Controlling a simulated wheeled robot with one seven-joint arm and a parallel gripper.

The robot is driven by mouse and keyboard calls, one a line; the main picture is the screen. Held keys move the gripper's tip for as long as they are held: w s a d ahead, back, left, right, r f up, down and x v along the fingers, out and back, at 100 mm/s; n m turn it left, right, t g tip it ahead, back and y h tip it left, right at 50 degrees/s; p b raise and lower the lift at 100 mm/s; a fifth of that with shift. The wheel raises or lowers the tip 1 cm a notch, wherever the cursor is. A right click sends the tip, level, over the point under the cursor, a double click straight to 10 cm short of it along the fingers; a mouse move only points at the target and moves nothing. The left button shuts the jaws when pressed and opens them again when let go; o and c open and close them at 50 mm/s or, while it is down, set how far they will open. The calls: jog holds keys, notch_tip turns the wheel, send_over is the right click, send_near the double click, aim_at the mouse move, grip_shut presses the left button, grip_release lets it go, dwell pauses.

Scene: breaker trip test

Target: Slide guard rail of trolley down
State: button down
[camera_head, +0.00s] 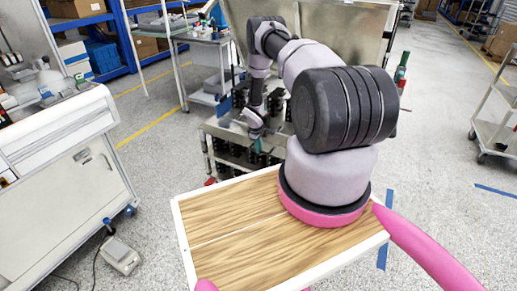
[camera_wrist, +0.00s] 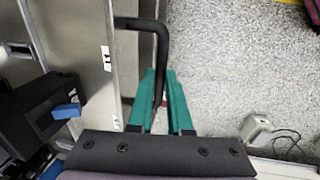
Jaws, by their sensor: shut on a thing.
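The metal trolley (camera_head: 212,128) stands in front of me in the head view, with rows of dark parts on its lower level. Its guard rail shows in the wrist view as a black bent bar (camera_wrist: 143,23), running out from a metal panel and then down between my fingers. My gripper (camera_wrist: 161,85) has teal fingers on either side of the bar and is shut on it. In the head view my gripper (camera_head: 258,146) is small beside the trolley, and my arm hides part of the trolley and the rail.
A white cabinet (camera_head: 60,130) stands at the left, with a small device (camera_head: 120,256) on the floor near it. A workbench (camera_head: 205,45) stands behind the trolley. A wheeled cart (camera_head: 497,112) is at the right. The floor between trolley and cart is clear.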

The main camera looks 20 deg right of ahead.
jog(key=shift+f, duration=0.1)
notch_tip(320, 180, down, 6)
dwell(0.5)
jog(key=shift+f, duration=0.1)
jog(key=c, duration=0.8)
grip_release()
jog(key=shift+c, duration=0.2)
notch_tip(320, 180, up, 11)
jog(key=s+a, duration=0.1)
jog(key=shift+a+f, duration=0.2)
jog(key=shift+a, duration=0.1)
jog(key=shift+s, duration=0.1)
